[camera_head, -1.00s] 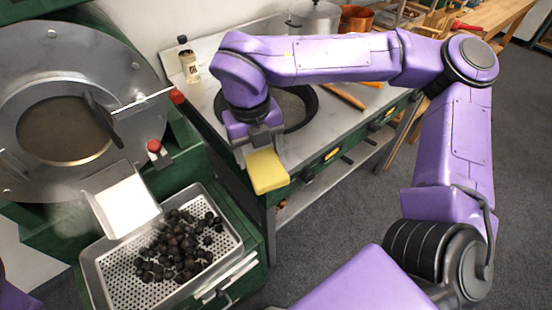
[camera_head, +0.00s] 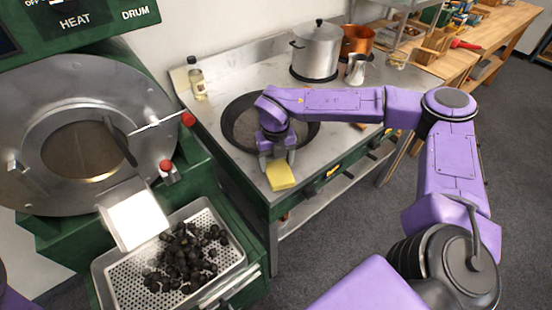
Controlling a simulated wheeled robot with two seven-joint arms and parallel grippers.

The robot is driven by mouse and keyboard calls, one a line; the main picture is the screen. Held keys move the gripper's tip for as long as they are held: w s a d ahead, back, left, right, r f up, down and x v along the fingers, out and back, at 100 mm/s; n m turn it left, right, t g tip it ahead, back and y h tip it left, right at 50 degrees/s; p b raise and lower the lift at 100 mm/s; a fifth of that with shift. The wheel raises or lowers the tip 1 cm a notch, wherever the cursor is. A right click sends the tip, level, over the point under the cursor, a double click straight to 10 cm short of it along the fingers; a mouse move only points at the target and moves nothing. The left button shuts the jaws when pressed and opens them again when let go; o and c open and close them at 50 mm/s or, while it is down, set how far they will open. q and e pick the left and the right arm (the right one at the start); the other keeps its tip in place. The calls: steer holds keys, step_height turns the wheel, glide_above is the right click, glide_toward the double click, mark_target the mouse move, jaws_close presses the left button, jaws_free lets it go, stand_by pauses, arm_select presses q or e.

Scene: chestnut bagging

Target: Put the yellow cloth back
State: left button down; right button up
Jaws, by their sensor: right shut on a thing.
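The yellow cloth (camera_head: 280,176) is a small folded pad held in my right gripper (camera_head: 277,160). The gripper points down and is shut on the cloth's upper end. The cloth is over the front part of the steel counter (camera_head: 225,180), just in front of the dark round pan (camera_head: 240,125). I cannot tell whether it touches the counter. My left gripper does not show; only a sliver of purple is at the lower left edge.
The roasting drum (camera_head: 75,95) stands at the left, with a perforated tray (camera_head: 130,285) of dark chestnuts (camera_head: 185,260) below it.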

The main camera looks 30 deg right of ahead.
mark_target(275, 164)
steer(key=shift+f, duration=0.25)
steer(key=o, duration=0.9)
step_height(275, 164, up, 12)
steer(key=shift+a+r+b, duration=0.1)
steer(key=shift+b, duration=0.6)
